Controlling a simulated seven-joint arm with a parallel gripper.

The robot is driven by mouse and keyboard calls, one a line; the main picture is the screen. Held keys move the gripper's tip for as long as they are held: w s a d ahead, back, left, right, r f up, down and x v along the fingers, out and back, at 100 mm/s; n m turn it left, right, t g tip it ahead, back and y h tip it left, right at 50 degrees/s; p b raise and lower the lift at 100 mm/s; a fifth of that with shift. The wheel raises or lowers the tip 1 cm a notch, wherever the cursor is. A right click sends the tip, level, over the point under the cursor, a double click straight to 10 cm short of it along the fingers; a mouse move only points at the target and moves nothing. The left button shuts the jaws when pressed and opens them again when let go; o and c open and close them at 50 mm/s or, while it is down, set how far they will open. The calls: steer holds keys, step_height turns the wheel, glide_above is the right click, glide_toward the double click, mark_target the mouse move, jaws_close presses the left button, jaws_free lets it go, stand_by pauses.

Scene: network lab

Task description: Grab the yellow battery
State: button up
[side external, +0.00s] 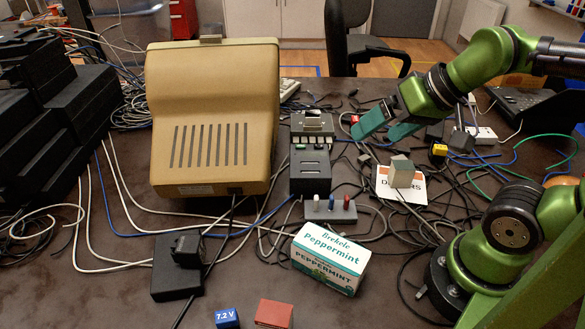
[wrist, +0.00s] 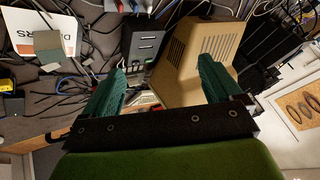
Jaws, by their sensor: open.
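A small yellow block (side external: 439,150), which looks like the yellow battery, sits on the dark table among cables in the side view, right of my gripper. Its label cannot be read. A yellow patch (wrist: 6,83) at the left edge of the wrist view appears to be the same block. My gripper (side external: 382,130) is open and hangs above the table, left of the yellow block and apart from it. In the wrist view the green fingers (wrist: 160,82) stand wide apart with nothing held between them.
A blue 7.2 V block (side external: 227,318) and a red block (side external: 273,314) lie at the front edge. A peppermint box (side external: 330,262), a grey block (side external: 401,171) on a white card, and a beige monitor (side external: 212,120) stand around. Loose cables cover much of the table.

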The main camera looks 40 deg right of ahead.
steer(key=shift+a+r, duration=0.15)
steer(key=c, duration=0.6)
steer(key=m+g+h, duration=0.2)
steer(key=m+g, duration=0.5)
steer(key=m, duration=1.8)
glide_above(441, 147)
step_height(441, 147, down, 8)
steer(key=f, duration=1)
steer(key=shift+w+f, duration=0.2)
steer(key=shift+f, duration=0.2)
steer(key=shift+s+f, duration=0.2)
steer(key=shift+f, duration=2.5)
